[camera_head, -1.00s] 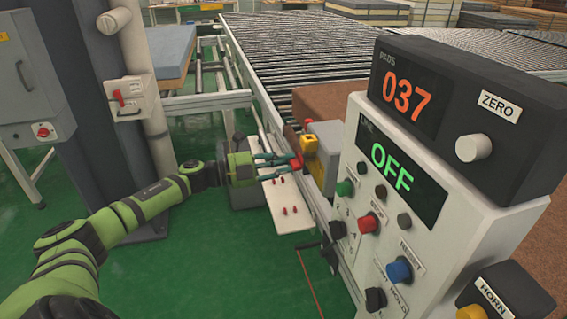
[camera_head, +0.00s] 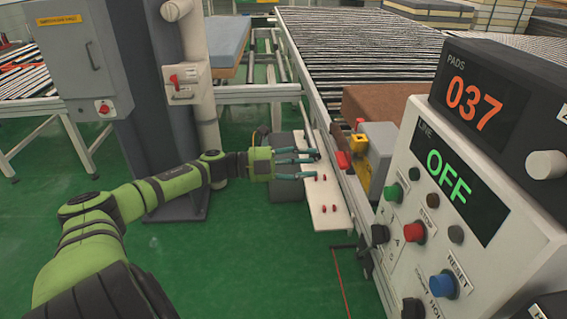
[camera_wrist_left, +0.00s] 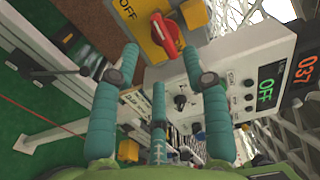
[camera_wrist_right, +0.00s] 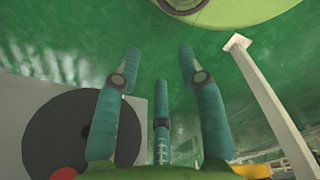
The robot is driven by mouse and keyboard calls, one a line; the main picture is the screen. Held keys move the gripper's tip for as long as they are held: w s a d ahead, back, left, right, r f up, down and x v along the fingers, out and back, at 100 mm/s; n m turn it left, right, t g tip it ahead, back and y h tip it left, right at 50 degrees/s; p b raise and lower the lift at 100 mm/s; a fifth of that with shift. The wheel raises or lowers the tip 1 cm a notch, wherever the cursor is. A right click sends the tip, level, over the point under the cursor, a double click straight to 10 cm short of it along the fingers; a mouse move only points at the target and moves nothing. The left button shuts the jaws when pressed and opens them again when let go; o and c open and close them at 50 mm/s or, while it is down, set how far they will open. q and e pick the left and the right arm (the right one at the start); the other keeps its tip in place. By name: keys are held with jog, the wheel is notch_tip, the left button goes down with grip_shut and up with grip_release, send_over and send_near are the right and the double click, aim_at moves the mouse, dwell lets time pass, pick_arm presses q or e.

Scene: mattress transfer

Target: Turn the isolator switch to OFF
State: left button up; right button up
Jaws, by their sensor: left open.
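The isolator switch is a red rotary handle (camera_head: 343,161) on a yellow plate (camera_head: 357,146), on a grey box beside the conveyor. In the left wrist view the red handle (camera_wrist_left: 167,36) lies slantwise on the yellow plate (camera_wrist_left: 152,42), with OFF lettering beside it. My left gripper (camera_head: 316,163) is open and empty, left of the handle, with a gap between fingertips and handle in the head view. My right gripper (camera_wrist_right: 160,75) shows only in its own wrist view, fingers apart and empty, over green floor.
A white control console (camera_head: 490,235) reading OFF stands at the right. A pale shelf (camera_head: 326,213) with small red pegs lies below my left gripper. A grey cabinet (camera_head: 83,60) with another red knob (camera_head: 104,107) and a red lever (camera_head: 174,79) are at the left.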

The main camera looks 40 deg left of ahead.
pick_arm(q)
jog(key=shift+v, duration=2.75)
